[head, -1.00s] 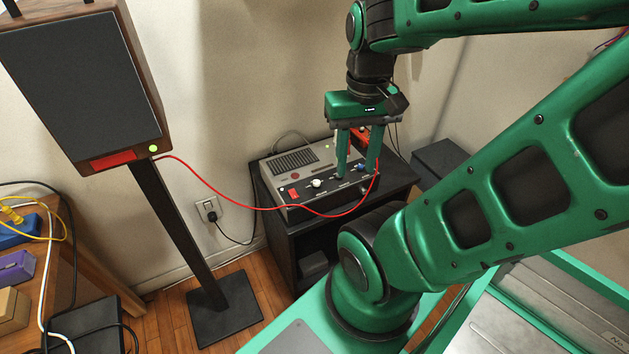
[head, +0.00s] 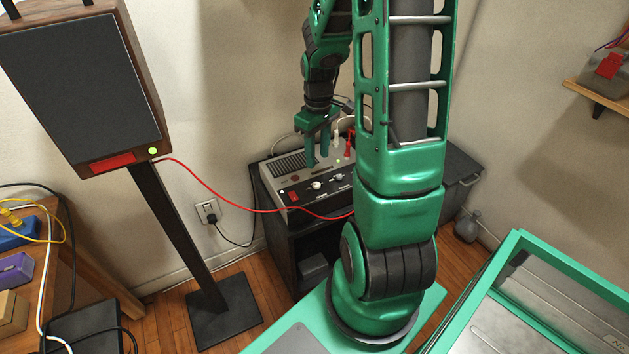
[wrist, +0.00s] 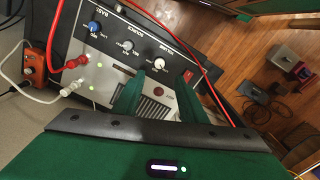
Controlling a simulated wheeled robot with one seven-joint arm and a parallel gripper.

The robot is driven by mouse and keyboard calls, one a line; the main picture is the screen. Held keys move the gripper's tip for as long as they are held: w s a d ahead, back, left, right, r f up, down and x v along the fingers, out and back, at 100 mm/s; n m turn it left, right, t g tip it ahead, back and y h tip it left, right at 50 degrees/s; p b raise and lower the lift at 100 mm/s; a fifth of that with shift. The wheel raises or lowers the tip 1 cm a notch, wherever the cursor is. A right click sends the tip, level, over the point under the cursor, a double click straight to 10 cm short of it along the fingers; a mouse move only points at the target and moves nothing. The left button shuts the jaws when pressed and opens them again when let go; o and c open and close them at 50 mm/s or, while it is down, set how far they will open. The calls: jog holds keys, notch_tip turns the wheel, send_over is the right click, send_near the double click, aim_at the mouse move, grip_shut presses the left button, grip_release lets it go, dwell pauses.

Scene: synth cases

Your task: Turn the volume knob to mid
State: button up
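A grey amplifier (head: 290,165) with a black front panel stands on a black cabinet (head: 285,235). Its white volume knob (head: 316,185) sits between the red switch (head: 294,196) and the grey source knob (head: 338,177). In the wrist view the volume knob (wrist: 160,63) lies just beyond the fingertips, apart from them; its pointer is too small to read. My gripper (head: 318,158) is above the amplifier's top, behind the knob row.
A red cable (head: 210,190) runs from the speaker (head: 85,85) across the amplifier's front. Red (head: 349,148) and white (head: 337,135) plugs stand up from the amplifier's top beside my gripper. The blue bass knob (wrist: 95,27) is at the panel's far end.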

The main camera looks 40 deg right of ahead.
aim_at(316, 184)
notch_tip(316, 184, down, 11)
jog(key=shift+w+f, duration=0.1)
jog(key=shift+w, duration=0.05)
dwell(0.5)
jog(key=shift+c, duration=0.7)
grip_shut()
